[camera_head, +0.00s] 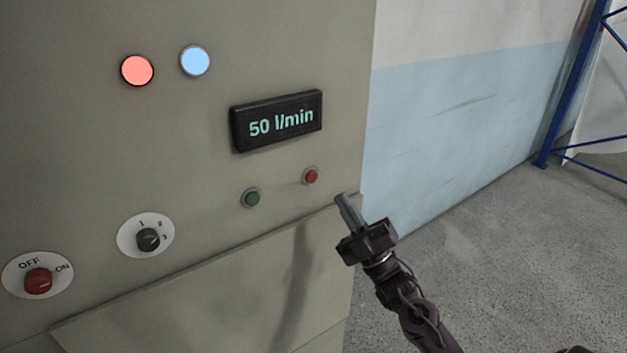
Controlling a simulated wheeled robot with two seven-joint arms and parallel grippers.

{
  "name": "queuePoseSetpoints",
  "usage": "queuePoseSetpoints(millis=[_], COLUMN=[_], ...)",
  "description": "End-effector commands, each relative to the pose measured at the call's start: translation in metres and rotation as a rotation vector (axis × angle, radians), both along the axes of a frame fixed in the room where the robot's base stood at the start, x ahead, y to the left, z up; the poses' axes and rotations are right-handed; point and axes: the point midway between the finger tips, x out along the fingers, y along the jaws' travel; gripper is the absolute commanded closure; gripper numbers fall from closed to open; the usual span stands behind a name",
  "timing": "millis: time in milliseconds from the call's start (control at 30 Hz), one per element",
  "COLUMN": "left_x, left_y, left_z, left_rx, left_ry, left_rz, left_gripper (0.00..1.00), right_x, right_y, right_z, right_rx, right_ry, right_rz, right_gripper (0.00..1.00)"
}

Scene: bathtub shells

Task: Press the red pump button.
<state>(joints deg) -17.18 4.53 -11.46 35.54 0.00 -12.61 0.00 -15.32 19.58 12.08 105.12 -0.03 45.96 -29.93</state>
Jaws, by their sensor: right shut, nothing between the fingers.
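A small red button (311,176) sits on the grey panel below the right end of the display. A small green button (252,197) is to its left and a little lower. My right gripper (343,199) is shut and empty. Its fingertips are just right of and below the red button in the picture, near the panel's right edge, and appear apart from the button. The distance to the panel is hard to tell. My left gripper is not in view.
The grey panel (200,150) also bears a display (277,120) reading 50 l/min, a red lamp (137,71), a blue lamp (195,61), a black selector knob (149,239) and a red OFF/ON knob (38,281). A ledge juts out below. Floor (520,250) is clear at right.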

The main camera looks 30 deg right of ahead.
Motion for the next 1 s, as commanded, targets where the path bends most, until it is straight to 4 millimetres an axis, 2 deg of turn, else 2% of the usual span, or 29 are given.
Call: queuePoseSetpoints(millis=[200,400,600,1000], left_x=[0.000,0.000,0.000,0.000], left_y=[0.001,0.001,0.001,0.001], left_z=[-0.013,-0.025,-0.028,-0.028], left_rx=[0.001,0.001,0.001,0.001], left_ry=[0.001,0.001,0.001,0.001], left_rz=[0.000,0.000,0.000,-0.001], left_gripper=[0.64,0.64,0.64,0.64], right_x=[0.033,0.055,0.064,0.065], right_y=[0.002,0.004,0.005,0.005], right_z=[-0.002,-0.002,-0.001,0.000], right_rx=[0.000,0.000,-0.001,-0.001], right_ry=[-0.004,-0.002,0.001,0.001], right_rz=[0.000,-0.001,0.000,0.000], right_gripper=[1.00,1.00,1.00,1.00])
